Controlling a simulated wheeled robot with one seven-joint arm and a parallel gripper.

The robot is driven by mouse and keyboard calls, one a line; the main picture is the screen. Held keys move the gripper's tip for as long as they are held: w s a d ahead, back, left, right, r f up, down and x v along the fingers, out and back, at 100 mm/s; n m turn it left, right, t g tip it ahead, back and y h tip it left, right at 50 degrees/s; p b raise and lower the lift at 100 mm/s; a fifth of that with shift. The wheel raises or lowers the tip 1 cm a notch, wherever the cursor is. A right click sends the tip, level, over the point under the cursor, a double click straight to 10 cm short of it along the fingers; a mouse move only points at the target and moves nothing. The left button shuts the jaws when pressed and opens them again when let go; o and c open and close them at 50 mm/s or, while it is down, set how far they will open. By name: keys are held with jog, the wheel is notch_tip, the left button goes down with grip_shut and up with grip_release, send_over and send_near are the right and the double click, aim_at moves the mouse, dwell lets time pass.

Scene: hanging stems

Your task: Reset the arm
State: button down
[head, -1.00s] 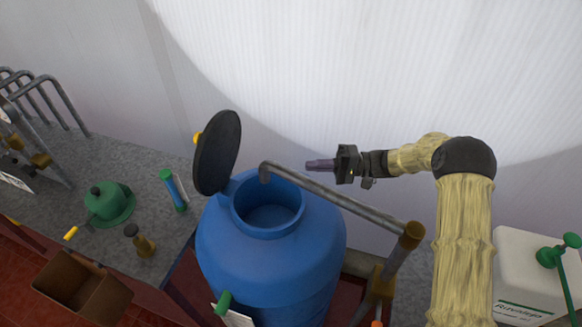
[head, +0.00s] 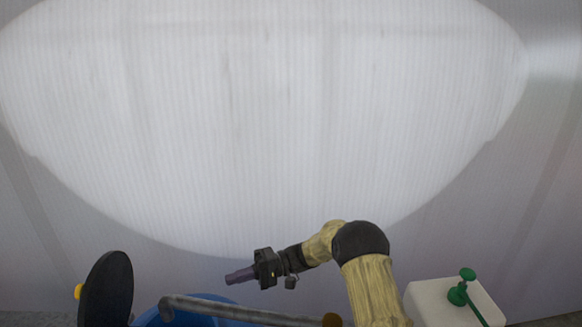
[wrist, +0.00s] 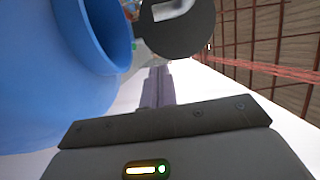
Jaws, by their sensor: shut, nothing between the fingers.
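My gripper (head: 240,275) is at the lower middle of the head view, at the end of my tan, bark-textured arm. Its purple-grey fingers are shut and point left, with nothing between them. In the wrist view the shut fingers (wrist: 157,88) point away over a pale surface and hold nothing. The gripper is above and right of the blue barrel's mouth, apart from it in the head view.
The blue barrel (head: 205,303) is at the bottom edge, with its round black lid (head: 107,290) raised at left. A grey pipe (head: 235,310) crosses over it. A white canister (head: 445,303) with a green pump (head: 467,288) stands at right. The pale wall above is clear.

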jog(key=w+d+r+m+t+h, duration=0.1)
jog(key=w+d+r+t, duration=0.15)
jog(key=w+t, duration=0.35)
jog(key=w+d+r+m+t+h, duration=0.1)
jog(key=w+d+r+m+t, duration=0.2)
jog(key=t, duration=0.5)
jog(key=d+m+t+h+b, duration=0.1)
jog(key=d+t+h, duration=0.3)
jog(key=d+h, duration=0.7)
jog(key=s+d+f+m+g+h, duration=0.1)
jog(key=s+d+f+g+h, duration=0.1)
jog(key=s+d, duration=1)
jog(key=s+d+f+g, duration=0.1)
jog(key=s+d+g, duration=0.1)
jog(key=s, duration=0.5)
jog(key=s+d+f+g+b, duration=0.1)
jog(key=s+d+g, duration=0.2)
jog(key=s, duration=0.5)
jog(key=shift+f+h, duration=0.25)
jog(key=shift+h, duration=0.15)
jog(key=shift+f, duration=0.1)
